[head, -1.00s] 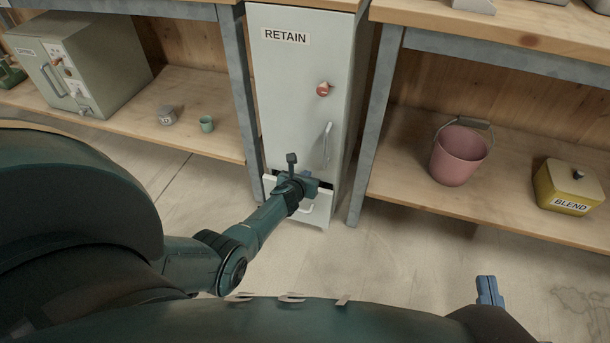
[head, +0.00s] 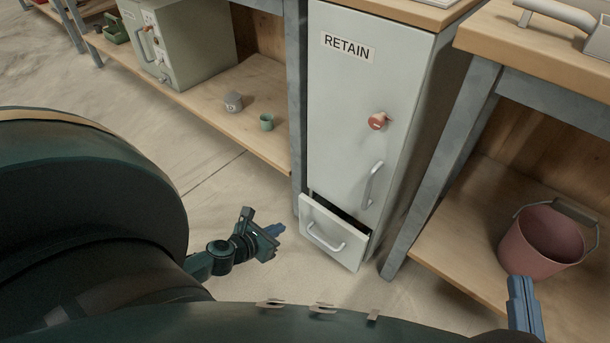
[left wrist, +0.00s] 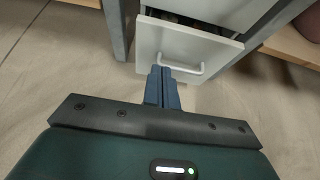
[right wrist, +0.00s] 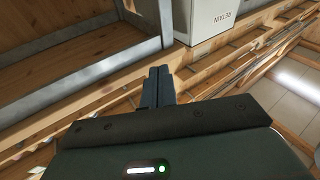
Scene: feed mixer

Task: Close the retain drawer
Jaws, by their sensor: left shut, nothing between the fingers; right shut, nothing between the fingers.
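The retain cabinet (head: 350,110) is tall and pale grey, with a RETAIN label near its top. Its bottom drawer (head: 318,218) stands part way open, with a dark gap above its front. The drawer handle (head: 325,240) is a light bar; it also shows in the left wrist view (left wrist: 182,66). My left gripper (head: 276,231) is shut and empty, to the left of the drawer front and apart from it in the head view. Its fingers (left wrist: 162,86) point toward the drawer in the left wrist view. My right gripper (head: 520,290) is shut and empty, at the lower right.
A red knob (head: 378,121) and an upper handle (head: 372,185) stick out from the cabinet. A pink bucket (head: 540,243) stands on the right bench's lower shelf. The floor before the drawer is clear.

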